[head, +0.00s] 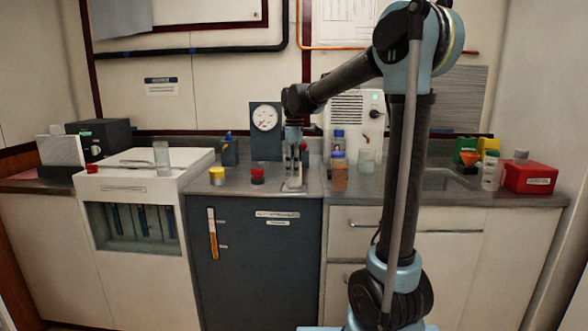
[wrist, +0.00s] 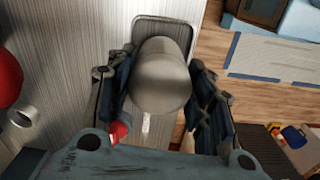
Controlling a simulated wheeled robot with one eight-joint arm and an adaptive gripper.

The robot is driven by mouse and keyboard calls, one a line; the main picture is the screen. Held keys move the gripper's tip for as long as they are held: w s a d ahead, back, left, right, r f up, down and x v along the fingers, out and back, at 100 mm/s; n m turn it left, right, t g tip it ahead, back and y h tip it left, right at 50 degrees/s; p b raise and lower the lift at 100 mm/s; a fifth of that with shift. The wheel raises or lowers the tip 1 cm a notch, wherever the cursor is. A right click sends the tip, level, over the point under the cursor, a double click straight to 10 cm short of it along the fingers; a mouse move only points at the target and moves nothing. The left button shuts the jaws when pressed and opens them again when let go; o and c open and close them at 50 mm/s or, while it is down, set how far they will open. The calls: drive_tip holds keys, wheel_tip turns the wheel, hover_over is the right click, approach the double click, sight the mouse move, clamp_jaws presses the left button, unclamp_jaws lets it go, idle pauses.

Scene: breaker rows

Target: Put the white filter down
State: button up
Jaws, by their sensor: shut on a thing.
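The white filter (wrist: 162,78) looks like a pale grey cylinder with a rounded top in the wrist view. My gripper (wrist: 160,95) is shut on it, one dark finger on each side. Below the filter is a shallow rounded tray (wrist: 186,25) on the metal counter. I cannot tell whether the filter touches the tray. In the head view my gripper (head: 294,168) points down over the counter near its front edge, and the filter is too small there to make out clearly.
A red-topped item (head: 257,174) and a yellow item (head: 217,175) stand left of my gripper. An amber bottle (head: 339,172) and a clear jar (head: 366,161) stand to its right. A gauge panel (head: 265,135) is behind. In the wrist view the counter drops to the floor at right.

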drive_tip(key=o, duration=1.1)
wheel_tip(320, 180, up, 12)
drive_tip(key=s+d+f+m+t, duration=0.1)
drive_tip(key=s+d+f+m, duration=0.75)
drive_tip(key=s+d, duration=0.6)
drive_tip(key=s+d+f+m, duration=0.2)
drive_tip(key=s+f, duration=0.3)
drive_tip(key=f, duration=0.2)
drive_tip(key=s+d+f+m, duration=0.2)
drive_tip(key=s+f+m, duration=0.1)
drive_tip(key=s+f, duration=0.3)
drive_tip(key=s+d+f+m+t, duration=0.1)
drive_tip(key=s+d+f+m, duration=0.1)
drive_tip(key=s+f, duration=0.4)
drive_tip(key=shift+s+d+f+m, duration=0.1)
drive_tip(key=shift+d+f+m, duration=0.1)
drive_tip(key=shift+f, duration=0.65)
drive_tip(key=shift+d+f+m, duration=0.15)
drive_tip(key=shift+d+f, duration=0.05)
drive_tip(key=shift+f, duration=0.65)
